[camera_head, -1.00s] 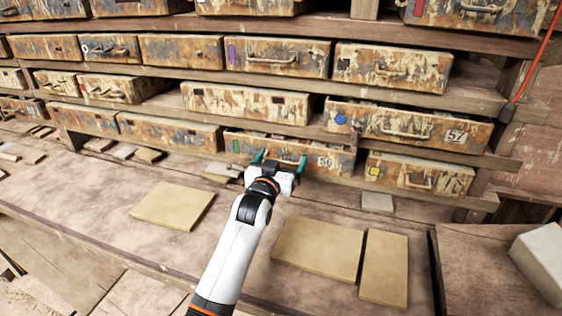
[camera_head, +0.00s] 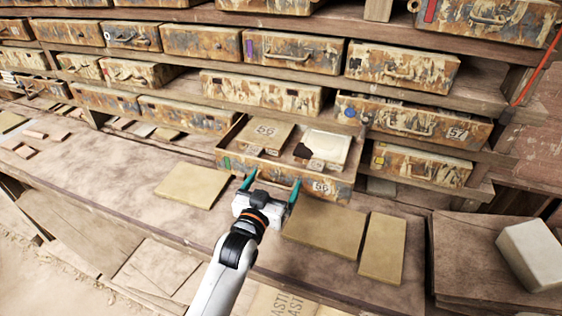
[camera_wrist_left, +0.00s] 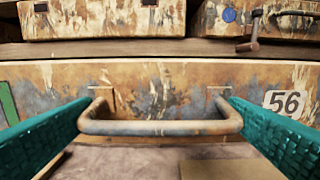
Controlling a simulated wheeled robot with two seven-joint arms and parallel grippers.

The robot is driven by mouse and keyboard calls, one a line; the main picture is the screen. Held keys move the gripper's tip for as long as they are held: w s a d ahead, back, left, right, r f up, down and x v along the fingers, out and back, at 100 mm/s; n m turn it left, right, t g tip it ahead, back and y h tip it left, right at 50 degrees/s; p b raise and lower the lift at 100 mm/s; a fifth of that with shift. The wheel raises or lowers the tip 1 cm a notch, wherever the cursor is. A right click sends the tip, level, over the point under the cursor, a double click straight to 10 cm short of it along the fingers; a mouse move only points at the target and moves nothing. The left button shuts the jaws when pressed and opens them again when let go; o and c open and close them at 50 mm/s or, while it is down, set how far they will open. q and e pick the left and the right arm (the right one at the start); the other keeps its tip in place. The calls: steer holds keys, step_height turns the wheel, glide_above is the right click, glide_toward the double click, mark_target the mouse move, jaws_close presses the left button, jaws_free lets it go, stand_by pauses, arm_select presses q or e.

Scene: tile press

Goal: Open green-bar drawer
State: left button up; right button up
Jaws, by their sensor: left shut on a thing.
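The green-bar drawer (camera_head: 287,172) is numbered 56 and carries a green mark at its front left. It is pulled out of the rack, and its inside shows, with a tile marked 59 (camera_head: 262,132) and a pale block (camera_head: 326,147) in it. My left gripper (camera_head: 268,191) is at the drawer front, its teal fingers at the two ends of the bar handle. In the left wrist view the metal handle (camera_wrist_left: 160,127) spans between the fingers, which are shut on it. My right gripper is not in view.
A blue-dot drawer numbered 57 (camera_head: 414,121) stands slightly open at the right, and a yellow-mark drawer (camera_head: 422,164) is below it. Flat tan tiles (camera_head: 192,185) (camera_head: 325,229) lie on the bench. A white block (camera_head: 533,252) stands at the right.

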arm_select(q)
steer(key=v, duration=0.1)
steer(key=p+v, duration=0.1)
steer(key=v, duration=0.2)
steer(key=shift+s+a+f, duration=0.1)
steer(key=shift+s+f, duration=0.2)
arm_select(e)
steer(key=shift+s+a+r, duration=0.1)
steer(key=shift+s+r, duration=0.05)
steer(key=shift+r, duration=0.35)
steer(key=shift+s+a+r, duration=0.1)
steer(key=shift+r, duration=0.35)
arm_select(q)
steer(key=o, duration=1)
steer(key=shift+r+b+v, duration=0.2)
steer(key=shift+b+v, duration=1.2)
steer(key=shift+v, duration=4.9)
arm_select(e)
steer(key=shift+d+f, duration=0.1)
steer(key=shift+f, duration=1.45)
